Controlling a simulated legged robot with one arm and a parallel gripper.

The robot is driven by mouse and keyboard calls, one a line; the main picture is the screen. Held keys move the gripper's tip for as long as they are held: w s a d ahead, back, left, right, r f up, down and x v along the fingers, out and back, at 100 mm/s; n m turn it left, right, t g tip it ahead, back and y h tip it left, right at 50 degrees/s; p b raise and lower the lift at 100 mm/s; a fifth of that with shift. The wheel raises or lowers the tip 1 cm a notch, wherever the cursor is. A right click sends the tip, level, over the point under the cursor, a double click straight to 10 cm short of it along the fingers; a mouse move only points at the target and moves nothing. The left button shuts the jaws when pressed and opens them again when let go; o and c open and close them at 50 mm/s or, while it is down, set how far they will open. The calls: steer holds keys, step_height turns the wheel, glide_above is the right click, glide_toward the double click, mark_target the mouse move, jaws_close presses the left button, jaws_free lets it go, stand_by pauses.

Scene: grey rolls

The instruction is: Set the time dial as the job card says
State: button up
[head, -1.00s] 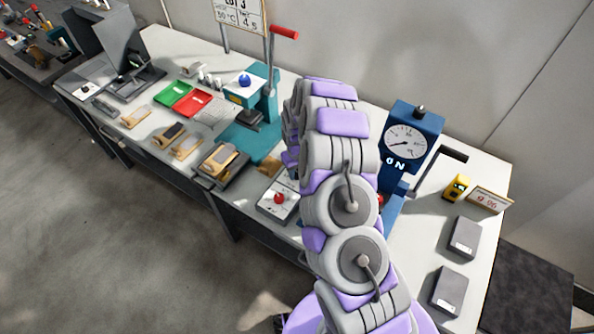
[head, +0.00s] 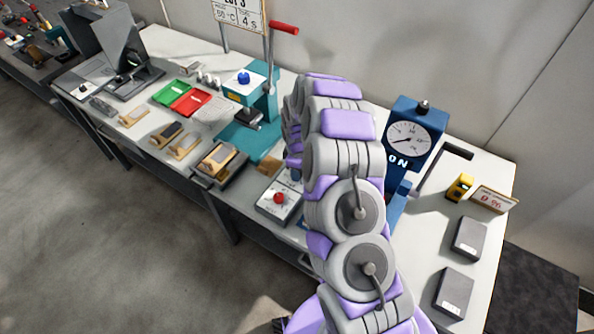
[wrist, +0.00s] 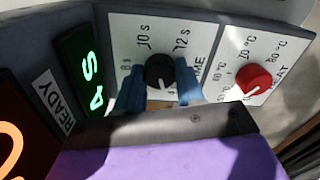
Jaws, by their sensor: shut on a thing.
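The time dial is a black knob (wrist: 159,72) on a white plate marked "TIME", with "10 s" and "12 s" legible around it, in the wrist view. My gripper (wrist: 160,88) has its two blue fingers on either side of this knob, shut on it. I cannot tell where the knob's pointer stands. A green display (wrist: 88,78) beside it seems to read 4 s, seen turned. The job card (head: 238,14) hangs at the top of the head view, partly cut off, and shows 50 °C and 4 s.
A red heat knob (wrist: 253,82) sits right of the time dial; it also shows in the head view (head: 279,198). A teal press (head: 256,95) with a red-tipped lever and a blue gauge stand (head: 410,135) flank my arm. Grey blocks (head: 468,238) lie at the right.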

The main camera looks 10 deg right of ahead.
steer(key=shift+n, duration=1.1)
steer(key=o, duration=1)
steer(key=shift+o, duration=0.2)
steer(key=shift+r, duration=0.1)
step_height(320, 180, up, 17)
steer(key=p, duration=0.1)
steer(key=shift+p, duration=0.3)
